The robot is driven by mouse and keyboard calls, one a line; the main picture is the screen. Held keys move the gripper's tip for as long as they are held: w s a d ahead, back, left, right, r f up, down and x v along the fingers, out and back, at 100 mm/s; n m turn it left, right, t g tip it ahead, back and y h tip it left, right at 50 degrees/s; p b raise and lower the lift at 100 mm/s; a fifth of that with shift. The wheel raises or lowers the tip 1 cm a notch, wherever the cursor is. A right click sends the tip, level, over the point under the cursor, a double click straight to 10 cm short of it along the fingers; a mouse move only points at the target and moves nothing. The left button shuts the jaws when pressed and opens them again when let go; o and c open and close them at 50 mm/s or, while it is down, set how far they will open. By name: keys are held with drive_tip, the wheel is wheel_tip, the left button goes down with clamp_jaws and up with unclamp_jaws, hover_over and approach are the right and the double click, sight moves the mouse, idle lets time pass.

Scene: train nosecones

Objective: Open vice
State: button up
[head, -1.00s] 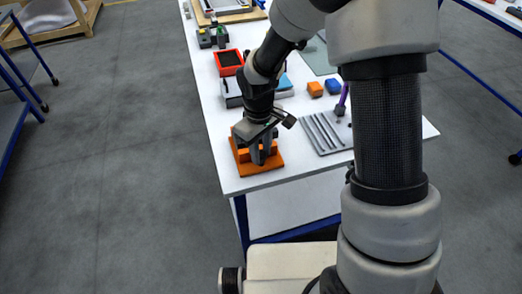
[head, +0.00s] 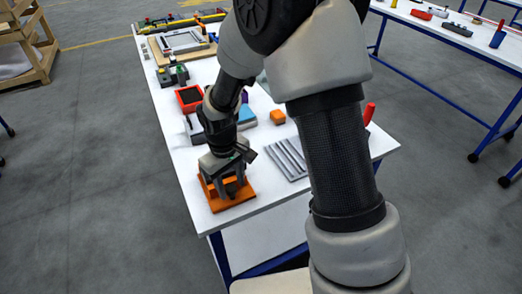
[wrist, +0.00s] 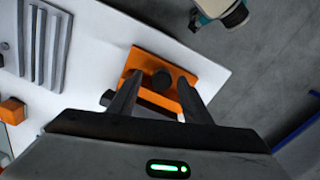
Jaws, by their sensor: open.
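The vice is orange with a dark round knob (wrist: 162,78). Its orange base (head: 235,201) sits at the near left corner of the white table in the head view, and its orange body (wrist: 147,62) shows in the wrist view. My gripper (head: 229,190) is over the vice, pointing down. In the wrist view my gripper (wrist: 159,82) is open, with one finger on each side of the knob. I cannot tell whether the fingers touch it. My gripper hides much of the vice in the head view.
A grey grooved block (head: 288,159) lies right of the vice. An orange block (head: 278,117), a red tray (head: 188,98) and other items stand farther back. The white table's (head: 270,204) near edge is close to the vice. A second table (head: 440,30) stands at the right.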

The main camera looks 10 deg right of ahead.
sight(228, 188)
drive_tip(key=m, duration=0.3)
drive_tip(key=shift+a+m, duration=0.1)
drive_tip(key=shift+m, duration=0.2)
drive_tip(key=m+p, duration=0.1)
drive_tip(key=m, duration=0.2)
drive_tip(key=shift+r+m+p, duration=0.15)
drive_tip(key=shift+m+p, duration=0.15)
drive_tip(key=shift+p, duration=0.05)
wheel_tip(228, 188, up, 18)
drive_tip(key=s+d+r+t+b, duration=0.1)
drive_tip(key=s+d+r+t, duration=0.2)
drive_tip(key=s+d+r, duration=0.5)
drive_tip(key=s+d, duration=0.2)
drive_tip(key=s, duration=0.2)
drive_tip(key=shift+r+t+y, duration=0.3)
drive_tip(key=shift+r, duration=0.1)
drive_tip(key=shift+d, duration=0.1)
